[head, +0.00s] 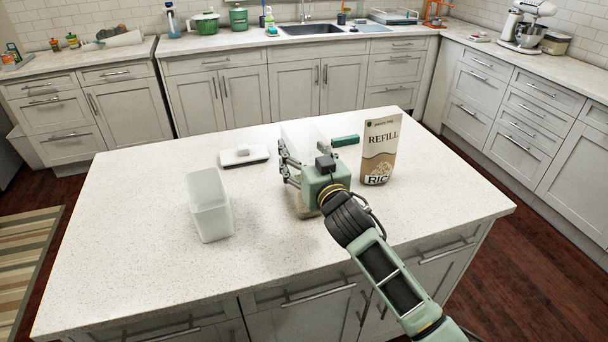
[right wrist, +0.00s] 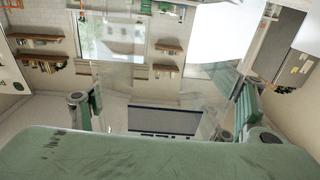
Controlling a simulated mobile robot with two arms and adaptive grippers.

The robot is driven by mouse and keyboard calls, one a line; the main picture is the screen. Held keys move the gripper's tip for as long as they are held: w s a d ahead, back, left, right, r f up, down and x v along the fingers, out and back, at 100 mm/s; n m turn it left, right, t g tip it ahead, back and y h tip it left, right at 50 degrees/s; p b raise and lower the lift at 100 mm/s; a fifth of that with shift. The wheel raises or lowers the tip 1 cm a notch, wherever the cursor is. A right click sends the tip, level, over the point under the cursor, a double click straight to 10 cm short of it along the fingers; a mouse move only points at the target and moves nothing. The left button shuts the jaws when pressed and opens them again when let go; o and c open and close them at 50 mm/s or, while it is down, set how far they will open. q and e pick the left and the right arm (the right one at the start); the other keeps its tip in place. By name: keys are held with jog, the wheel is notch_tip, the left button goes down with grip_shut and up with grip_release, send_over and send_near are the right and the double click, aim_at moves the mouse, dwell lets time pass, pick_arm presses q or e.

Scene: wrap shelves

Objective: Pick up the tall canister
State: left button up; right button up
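A tall clear canister (head: 302,133) stands near the middle of the island, mostly hidden behind my right gripper. My right gripper (head: 286,163) is at it, with its fingers spread wide around the sides. In the right wrist view the see-through canister (right wrist: 165,85) fills the space between the two green finger pads (right wrist: 170,105). The pads are close to its walls; I cannot tell whether they press on it. My left gripper is not in view.
A shorter open white container (head: 209,207) stands on the island (head: 130,250) to the left. A flat white lid-like piece (head: 243,156) lies behind it. A green block (head: 345,141) and an upright rice refill pack (head: 379,150) are to the right. The front left countertop is clear.

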jog(key=c, duration=1.3)
jog(key=shift+r, duration=0.1)
